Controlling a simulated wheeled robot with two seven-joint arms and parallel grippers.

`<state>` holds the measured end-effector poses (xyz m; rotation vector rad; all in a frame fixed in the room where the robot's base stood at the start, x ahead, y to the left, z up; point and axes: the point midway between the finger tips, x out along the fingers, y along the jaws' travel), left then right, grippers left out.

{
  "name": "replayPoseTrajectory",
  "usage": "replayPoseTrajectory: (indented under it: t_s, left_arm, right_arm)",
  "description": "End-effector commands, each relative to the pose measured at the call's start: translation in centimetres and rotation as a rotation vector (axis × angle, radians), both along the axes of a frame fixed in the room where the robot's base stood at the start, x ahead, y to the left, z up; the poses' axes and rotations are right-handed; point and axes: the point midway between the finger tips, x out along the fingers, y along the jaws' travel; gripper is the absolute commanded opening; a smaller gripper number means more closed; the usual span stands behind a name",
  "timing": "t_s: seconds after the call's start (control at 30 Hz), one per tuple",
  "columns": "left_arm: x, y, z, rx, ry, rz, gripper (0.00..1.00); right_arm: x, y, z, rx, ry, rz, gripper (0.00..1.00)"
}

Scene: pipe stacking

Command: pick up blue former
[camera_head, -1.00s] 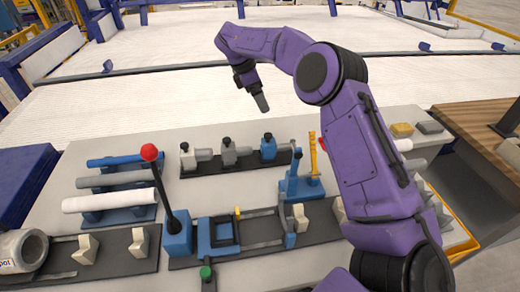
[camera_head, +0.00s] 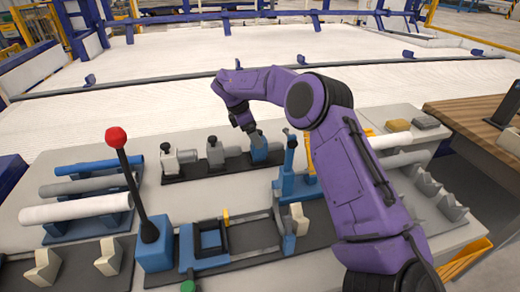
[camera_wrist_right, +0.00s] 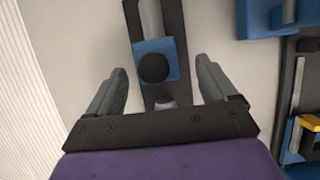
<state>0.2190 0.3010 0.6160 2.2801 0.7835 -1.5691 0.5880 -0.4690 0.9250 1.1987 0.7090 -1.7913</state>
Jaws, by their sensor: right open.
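The blue former (camera_head: 262,155) is a blue block with a black knob, standing at the right end of a dark rack (camera_head: 228,166). My right gripper (camera_head: 255,133) is just above it in the head view and covers part of its top. In the right wrist view the blue former (camera_wrist_right: 173,47) lies ahead, between the lines of the two open fingers of the right gripper (camera_wrist_right: 162,80). Nothing is held between the fingers. Whether they touch the former cannot be told. My left gripper is not in view.
A grey former (camera_head: 216,155) and a white former (camera_head: 170,164) stand left on the same rack. A blue upright fixture (camera_head: 287,180) is close on the right. A red-knobbed lever (camera_head: 117,138) rises at front left, near stacked pipes (camera_head: 75,207).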

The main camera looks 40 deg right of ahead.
Motion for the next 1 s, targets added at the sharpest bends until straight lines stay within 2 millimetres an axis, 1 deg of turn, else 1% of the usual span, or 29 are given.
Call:
replayPoseTrajectory:
  t_s: [0.17, 0.2, 0.3, 0.53, 0.57, 0.6, 0.67, 0.7, 0.77, 0.8, 1.0]
  left_arm:
    - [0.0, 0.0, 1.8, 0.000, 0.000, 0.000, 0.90]
    - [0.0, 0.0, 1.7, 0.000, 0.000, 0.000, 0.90]
    - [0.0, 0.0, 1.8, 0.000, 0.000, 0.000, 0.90]
    - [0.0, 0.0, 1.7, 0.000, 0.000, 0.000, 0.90]
    - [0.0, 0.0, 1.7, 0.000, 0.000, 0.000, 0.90]
    - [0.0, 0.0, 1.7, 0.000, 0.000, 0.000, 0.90]
    - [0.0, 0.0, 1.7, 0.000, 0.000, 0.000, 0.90]
    - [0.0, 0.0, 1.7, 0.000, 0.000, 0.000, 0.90]
    - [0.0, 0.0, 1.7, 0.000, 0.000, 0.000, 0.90]
    - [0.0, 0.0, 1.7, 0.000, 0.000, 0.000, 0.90]
    - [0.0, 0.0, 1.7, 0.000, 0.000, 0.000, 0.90]
  right_arm:
    - [-0.4, -1.6, -2.3, 0.000, 0.005, -0.002, 0.85]
    - [-0.5, -1.8, -3.2, 0.001, 0.005, -0.001, 0.85]
    - [-0.7, -2.2, -4.2, -0.001, 0.002, -0.002, 0.85]
    - [-0.7, -2.2, -4.5, -0.001, 0.000, 0.000, 0.85]
    - [-0.7, -2.2, -4.5, -0.001, 0.000, 0.000, 0.75]
    - [-0.7, -2.2, -4.5, -0.001, 0.000, 0.000, 0.62]
    - [-0.7, -2.2, -4.5, -0.001, 0.000, 0.000, 0.43]
    - [-0.7, -2.2, -4.5, -0.001, 0.000, 0.000, 0.30]
    - [-0.7, -2.2, -4.5, -0.001, 0.000, 0.000, 0.10]
    - [-0.6, -2.2, -4.4, -0.002, -0.001, 0.000, 0.07]
    - [-0.6, -2.2, -4.4, -0.002, -0.001, 0.000, 0.07]
